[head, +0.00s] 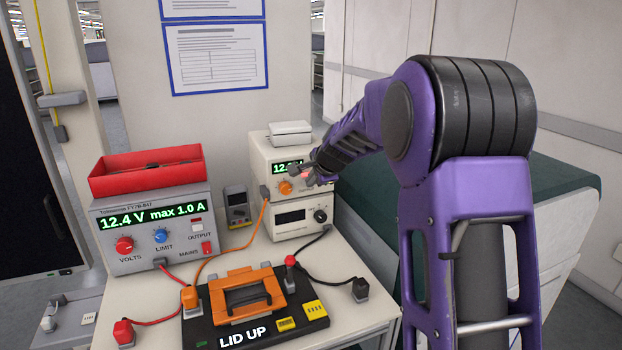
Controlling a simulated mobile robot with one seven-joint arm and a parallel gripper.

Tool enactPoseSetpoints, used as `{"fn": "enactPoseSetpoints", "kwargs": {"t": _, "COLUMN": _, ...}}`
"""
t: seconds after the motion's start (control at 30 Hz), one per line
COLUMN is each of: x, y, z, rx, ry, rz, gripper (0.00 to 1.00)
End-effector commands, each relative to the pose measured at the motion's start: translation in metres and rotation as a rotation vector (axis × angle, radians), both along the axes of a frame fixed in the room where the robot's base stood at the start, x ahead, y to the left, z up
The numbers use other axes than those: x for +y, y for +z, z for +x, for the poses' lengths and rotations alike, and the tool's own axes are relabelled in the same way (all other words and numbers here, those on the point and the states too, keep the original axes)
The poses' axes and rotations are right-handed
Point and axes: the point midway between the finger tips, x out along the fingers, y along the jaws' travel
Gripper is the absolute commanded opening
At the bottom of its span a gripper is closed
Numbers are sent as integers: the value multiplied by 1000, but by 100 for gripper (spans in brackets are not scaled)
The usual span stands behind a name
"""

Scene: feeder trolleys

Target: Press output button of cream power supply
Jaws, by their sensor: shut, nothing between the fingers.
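The cream power supply (262,153) stands on top of another cream instrument at the back right of the trolley. Its green display is partly covered and shows "12." at its left. An orange knob (286,187) is on its front. My gripper (306,175) is shut and empty, in front of the right part of that front panel. A small red spot shows at the fingertips. My gripper hides the output button area, and I cannot tell whether the tips touch the panel.
A grey power supply (150,262) reading "12.4 V max 1.0 A" carries a red tray (146,187) at left. A black fixture (245,335) marked "LID UP" with an orange clamp (248,296), cables and a handheld meter (237,207) occupy the trolley top (345,300).

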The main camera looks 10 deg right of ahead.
Motion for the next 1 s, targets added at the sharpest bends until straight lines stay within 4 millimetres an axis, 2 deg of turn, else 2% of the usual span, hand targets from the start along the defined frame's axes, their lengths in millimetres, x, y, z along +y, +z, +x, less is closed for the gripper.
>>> {"fn": "enactPoseSetpoints", "kwargs": {"t": 0.4, "x": 1, "y": 0, "z": 3, "rx": 0, "ry": -1, "rz": 1, "gripper": 0}}
{"fn": "enactPoseSetpoints", "kwargs": {"t": 0.67, "x": 4, "y": 2, "z": 20, "rx": -3, "ry": -1, "rz": 1, "gripper": 0}}
{"fn": "enactPoseSetpoints", "kwargs": {"t": 1.0, "x": 6, "y": 3, "z": 21, "rx": -10, "ry": 0, "rz": 2, "gripper": 0}}
